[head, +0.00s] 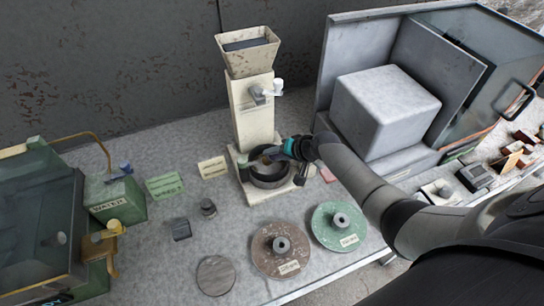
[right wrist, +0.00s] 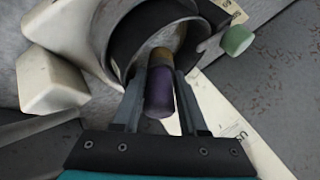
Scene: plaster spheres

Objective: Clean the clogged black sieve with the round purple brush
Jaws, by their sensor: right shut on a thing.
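The black sieve (head: 270,181) is a dark ring on the cream base of a tall hopper machine. It also shows in the right wrist view (right wrist: 124,38). My right gripper (head: 284,150) reaches in from the right at the sieve's upper rim. In the right wrist view its two fingers (right wrist: 156,88) are shut on the round purple brush (right wrist: 159,94). The brush's brownish end points into the ring's opening. I cannot tell whether it touches the sieve's surface. The mesh and any clogging are hidden or too small to see. My left gripper is not in view.
The cream hopper machine (head: 253,112) rises behind the sieve. A cabinet with a big pale block (head: 385,108) stands at right, close to my right arm. Brown (head: 263,263) and green (head: 327,236) discs lie in front. A green WATER box (head: 118,203) stands at left.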

